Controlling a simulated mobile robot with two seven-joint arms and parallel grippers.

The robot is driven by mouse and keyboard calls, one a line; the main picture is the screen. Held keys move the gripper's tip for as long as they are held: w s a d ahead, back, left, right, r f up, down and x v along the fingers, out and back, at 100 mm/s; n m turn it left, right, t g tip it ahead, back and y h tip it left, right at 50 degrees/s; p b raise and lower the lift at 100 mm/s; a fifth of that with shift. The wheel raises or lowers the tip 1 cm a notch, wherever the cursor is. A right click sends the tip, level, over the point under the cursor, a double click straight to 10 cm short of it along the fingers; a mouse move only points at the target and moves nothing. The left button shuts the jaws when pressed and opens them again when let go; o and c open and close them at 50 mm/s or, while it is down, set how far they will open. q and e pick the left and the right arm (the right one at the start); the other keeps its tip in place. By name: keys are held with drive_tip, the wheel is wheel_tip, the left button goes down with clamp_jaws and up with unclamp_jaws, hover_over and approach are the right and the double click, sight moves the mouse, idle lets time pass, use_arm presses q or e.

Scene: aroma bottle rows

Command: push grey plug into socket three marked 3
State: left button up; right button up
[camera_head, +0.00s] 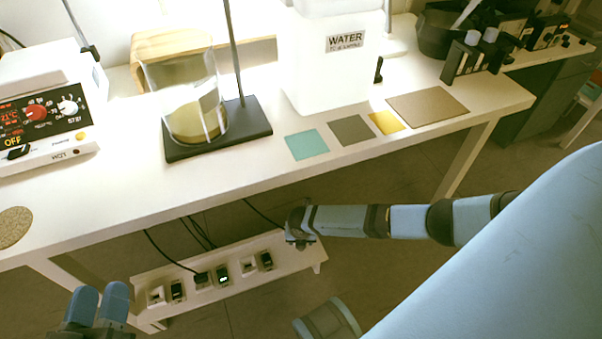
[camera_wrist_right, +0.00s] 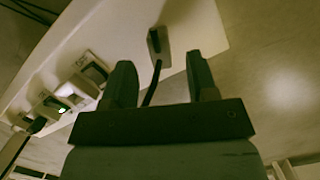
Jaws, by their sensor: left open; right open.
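A white socket strip (camera_head: 190,305) stands low under the table with several white sockets and dark switches along it. A dark grey plug-like piece (camera_wrist_right: 154,40) on a dark cable (camera_wrist_right: 152,85) shows on the strip's white top in the right wrist view, ahead of my right gripper (camera_wrist_right: 160,82). That gripper's fingers are apart, with the cable showing between them. Whether the cable lies within their grasp, I cannot tell. In the head view my right gripper (camera_head: 299,228) is over the strip's right end. My left gripper (camera_head: 100,303) is open and empty at the lower left. Socket numbers are not readable.
A dark plug (camera_head: 201,278) sits in the strip beside a lit switch (camera_head: 223,275). An empty-looking white socket (camera_head: 248,265) is further right. Several black cables hang behind. The white table (camera_head: 150,190) overhangs the strip, carrying a beaker (camera_head: 190,105) and water container (camera_head: 332,70).

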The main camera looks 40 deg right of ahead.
drive_tip(key=f, duration=0.1)
drive_tip(key=f+b, duration=0.1)
drive_tip(key=f, duration=0.2)
drive_tip(key=shift+w+d+b, duration=0.25)
drive_tip(key=shift+w+b, duration=0.05)
drive_tip(key=shift+b, duration=0.05)
use_arm(q)
wheel_tip(320, 180, down, 4)
drive_tip(key=shift+d+r+g, duration=0.1)
drive_tip(key=shift+d+g, duration=0.05)
drive_tip(key=shift+g, duration=0.65)
use_arm(e)
clamp_jaws()
drive_tip(key=shift+r, duration=0.1)
